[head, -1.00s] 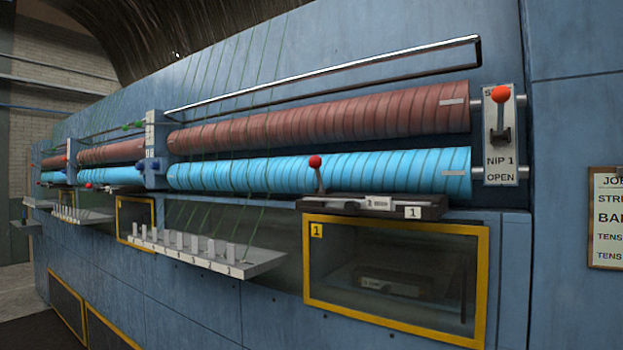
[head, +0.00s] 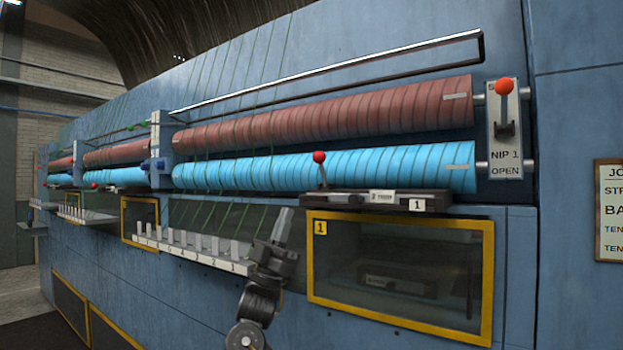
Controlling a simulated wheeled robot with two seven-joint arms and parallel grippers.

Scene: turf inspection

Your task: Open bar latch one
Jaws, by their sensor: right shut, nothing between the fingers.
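Bar latch one (head: 345,197) is a dark bar with a "1" plate at its right end. It lies along the front below the blue roller (head: 400,170). Its lever with a red knob (head: 319,157) stands nearly upright near the bar's left end. My right gripper (head: 286,211) comes up from the bottom of the head view. It is shut and empty, its fingers pointing up, to the left of and below the lever in the picture. It looks apart from the bar. My left gripper is not in view.
A numbered peg shelf (head: 165,251) lies left of my right gripper, which hides its right end. A yellow-framed window (head: 312,270) marked 1 is below the bar. The "NIP 1 OPEN" plate (head: 506,142) with a red-knobbed lever is at right. A chrome rail (head: 330,70) runs above the rollers.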

